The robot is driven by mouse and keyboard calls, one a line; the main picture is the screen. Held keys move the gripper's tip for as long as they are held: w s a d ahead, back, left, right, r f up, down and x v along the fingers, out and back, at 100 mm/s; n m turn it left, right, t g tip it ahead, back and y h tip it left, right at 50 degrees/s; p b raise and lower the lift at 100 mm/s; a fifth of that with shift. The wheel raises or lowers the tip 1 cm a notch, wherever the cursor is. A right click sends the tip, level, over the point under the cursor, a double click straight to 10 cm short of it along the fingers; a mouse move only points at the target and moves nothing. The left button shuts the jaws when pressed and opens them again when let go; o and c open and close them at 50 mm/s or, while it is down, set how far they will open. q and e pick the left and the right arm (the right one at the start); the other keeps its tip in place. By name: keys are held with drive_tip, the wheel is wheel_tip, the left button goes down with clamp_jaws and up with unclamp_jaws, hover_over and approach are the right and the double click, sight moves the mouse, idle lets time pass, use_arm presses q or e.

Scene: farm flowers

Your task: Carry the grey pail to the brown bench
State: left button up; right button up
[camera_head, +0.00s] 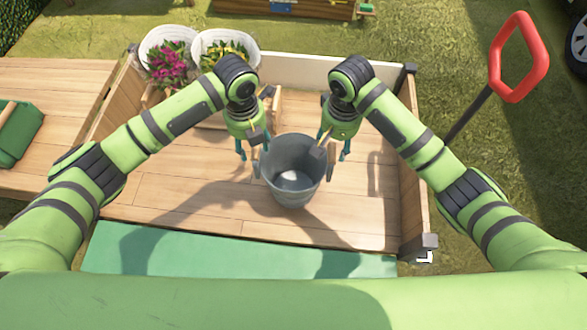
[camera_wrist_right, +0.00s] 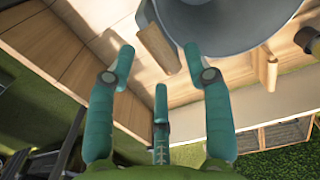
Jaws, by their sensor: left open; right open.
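The grey pail (camera_head: 292,170) stands upright in a wooden cart bed, its inside looking empty. My left gripper (camera_head: 250,152) is open just left of the pail, close to its rim. My right gripper (camera_head: 334,150) is open at the pail's right side. In the right wrist view the pail (camera_wrist_right: 225,22) fills the top, with a wooden grip (camera_wrist_right: 158,48) between the spread fingers of my right gripper (camera_wrist_right: 158,56); contact cannot be told. A brown wooden piece (camera_head: 315,8), perhaps the bench, is cut off at the top edge.
Two white pots of flowers, pink (camera_head: 167,62) and yellow (camera_head: 222,50), stand at the cart's back left, by a wooden carrier. A wooden surface (camera_head: 60,85) with a green box lies left.

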sight(253, 151)
use_arm(q)
wheel_tip(253, 151, down, 4)
drive_tip(key=shift+s+r, duration=0.1)
drive_tip(key=shift+s, duration=0.05)
use_arm(e)
wheel_tip(253, 151, down, 4)
drive_tip(key=shift+s+r, duration=0.1)
drive_tip(key=shift+s, duration=0.05)
use_arm(q)
drive_tip(key=shift+f, duration=0.9)
use_arm(e)
drive_tip(key=shift+f, duration=0.85)
use_arm(q)
clamp_jaws()
use_arm(e)
clamp_jaws()
use_arm(q)
drive_tip(key=shift+r, duration=0.1)
